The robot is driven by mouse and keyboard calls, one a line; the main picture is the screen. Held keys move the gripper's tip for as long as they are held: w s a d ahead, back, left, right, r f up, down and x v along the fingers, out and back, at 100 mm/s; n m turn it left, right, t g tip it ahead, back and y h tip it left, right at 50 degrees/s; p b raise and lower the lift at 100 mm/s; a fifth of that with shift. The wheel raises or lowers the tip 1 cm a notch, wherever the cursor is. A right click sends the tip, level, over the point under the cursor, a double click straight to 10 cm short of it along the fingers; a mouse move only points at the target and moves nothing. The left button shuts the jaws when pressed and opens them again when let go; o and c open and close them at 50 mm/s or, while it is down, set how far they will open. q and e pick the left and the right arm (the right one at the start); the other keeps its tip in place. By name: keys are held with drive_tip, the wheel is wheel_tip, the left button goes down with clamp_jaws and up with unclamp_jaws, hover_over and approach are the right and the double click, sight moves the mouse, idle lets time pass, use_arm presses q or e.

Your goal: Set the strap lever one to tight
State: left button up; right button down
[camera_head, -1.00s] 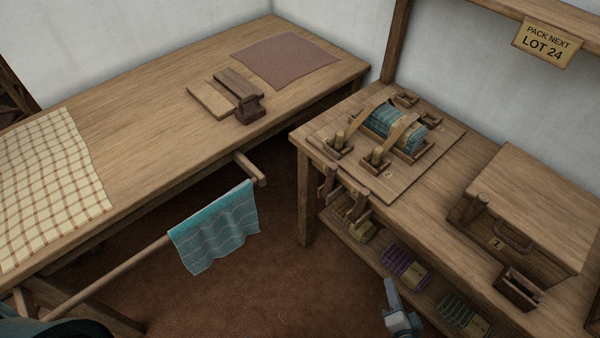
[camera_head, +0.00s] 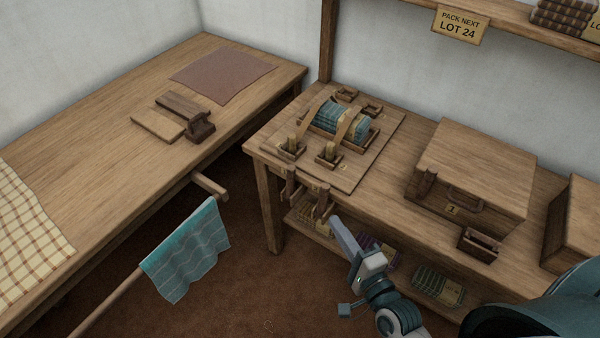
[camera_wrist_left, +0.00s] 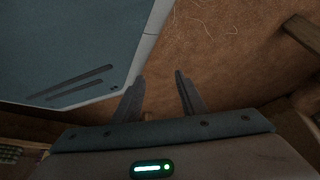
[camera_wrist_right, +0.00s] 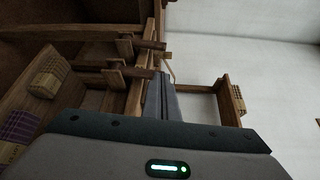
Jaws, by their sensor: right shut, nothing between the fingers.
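Two wooden levers stick out from the front edge of the packing table, a left one (camera_head: 291,188) and a right one (camera_head: 322,203). Their number marks are too small to read surely. They also show in the right wrist view, one above (camera_wrist_right: 150,44) and one below (camera_wrist_right: 120,74). A blue-green cloth bundle (camera_head: 337,118) lies under two tan straps (camera_head: 353,128) on the board above the levers. My right gripper (camera_head: 337,222) is shut and empty, just below and right of the right lever, seemingly apart from it. My left gripper (camera_wrist_left: 160,90) is open and empty above the floor.
A wooden chest (camera_head: 475,170) and a small open box (camera_head: 479,244) stand on the table's right part. Wrapped bundles (camera_head: 438,286) lie on the shelf below. A rail with a teal cloth (camera_head: 188,250) is at left. The floor between the tables is clear.

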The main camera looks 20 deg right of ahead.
sight(290, 183)
drive_tip(key=shift+w, duration=0.1)
